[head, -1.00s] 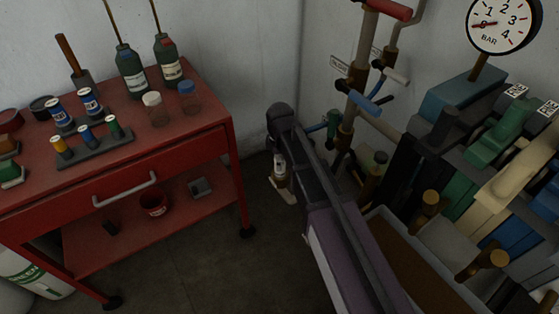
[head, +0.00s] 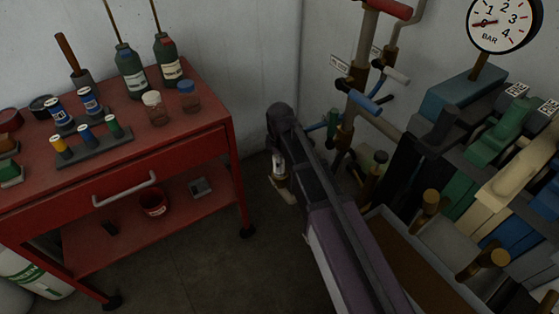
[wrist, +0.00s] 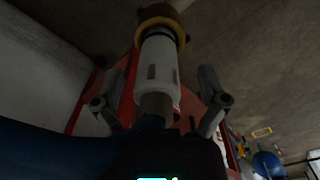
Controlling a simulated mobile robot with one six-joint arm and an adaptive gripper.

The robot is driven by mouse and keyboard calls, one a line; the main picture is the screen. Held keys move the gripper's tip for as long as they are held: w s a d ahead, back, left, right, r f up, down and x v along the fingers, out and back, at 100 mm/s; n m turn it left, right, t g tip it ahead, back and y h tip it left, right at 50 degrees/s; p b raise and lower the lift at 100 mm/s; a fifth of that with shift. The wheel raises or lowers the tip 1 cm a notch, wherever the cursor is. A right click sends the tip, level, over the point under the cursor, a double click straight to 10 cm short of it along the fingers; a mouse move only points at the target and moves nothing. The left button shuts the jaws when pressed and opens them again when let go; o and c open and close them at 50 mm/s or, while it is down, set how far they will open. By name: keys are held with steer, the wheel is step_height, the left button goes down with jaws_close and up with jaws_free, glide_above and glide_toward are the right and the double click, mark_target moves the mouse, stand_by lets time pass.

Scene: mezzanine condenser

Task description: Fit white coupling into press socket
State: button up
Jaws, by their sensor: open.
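The white coupling (wrist: 160,62) is a pale cylinder with dark slots in its side, seen in the wrist view. My gripper (wrist: 160,84) is open, with one finger on each side of the coupling and visible gaps between. A brass-coloured ring (wrist: 160,20) is at the coupling's far end; whether it is the press socket, and whether the coupling is seated in it, I cannot tell. A grey-brown stub shows at the near end. In the head view, a small white piece (head: 278,163) shows just below my arm's dark end, above a pale base; my fingers are not clear there.
A red cart (head: 200,145) with bottles, jars and small cylinders stands left. Pipes with blue and red handles (head: 360,100) rise close right of my arm. A brown-floored tray (head: 400,240) and coloured blocks fill the right. Bare floor lies between cart and arm.

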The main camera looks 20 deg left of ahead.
steer(key=shift+r+p, duration=5.6)
steer(key=shift+r, duration=0.1)
steer(key=w+a+r+p, duration=0.2)
steer(key=w+r+p, duration=0.2)
steer(key=r+p, duration=0.4)
steer(key=w+a+r+m+p, duration=0.1)
steer(key=w+a+r+p, duration=0.2)
steer(key=r+p, duration=0.6)
steer(key=shift+w+a+m, duration=0.3)
steer(key=shift+w, duration=0.8)
steer(key=shift+s, duration=0.1)
